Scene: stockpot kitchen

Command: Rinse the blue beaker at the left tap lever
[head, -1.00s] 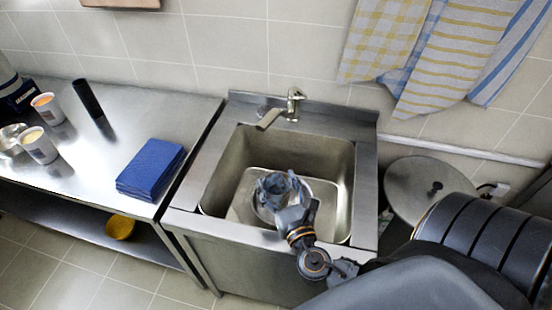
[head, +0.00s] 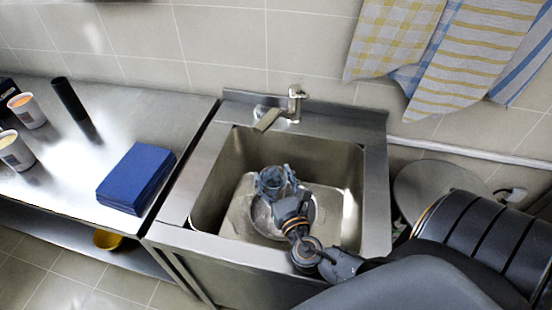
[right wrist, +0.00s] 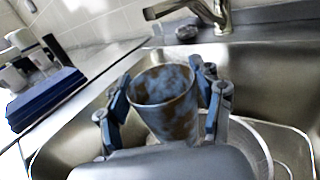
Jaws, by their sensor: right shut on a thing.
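The blue beaker (right wrist: 163,98) is upright, mouth up, with brown patches over its blue surface in the right wrist view. My right gripper (right wrist: 160,100) is shut on it, with a finger on each side. In the head view my right gripper (head: 274,182) holds it inside the sink (head: 232,180), forward of and below the tap. The tap (head: 294,104) stands at the back rim, its flat spout (head: 268,120) pointing forward and left. The tap also shows in the right wrist view (right wrist: 222,14). No water is visible. My left gripper is out of view.
A round metal dish (head: 262,222) lies on the sink floor under my gripper. On the left counter (head: 70,185) are a blue folded stack (head: 136,178), cups (head: 27,110) and a black cylinder (head: 70,98). A round lid (head: 425,185) is right of the sink. Towels (head: 465,60) hang above.

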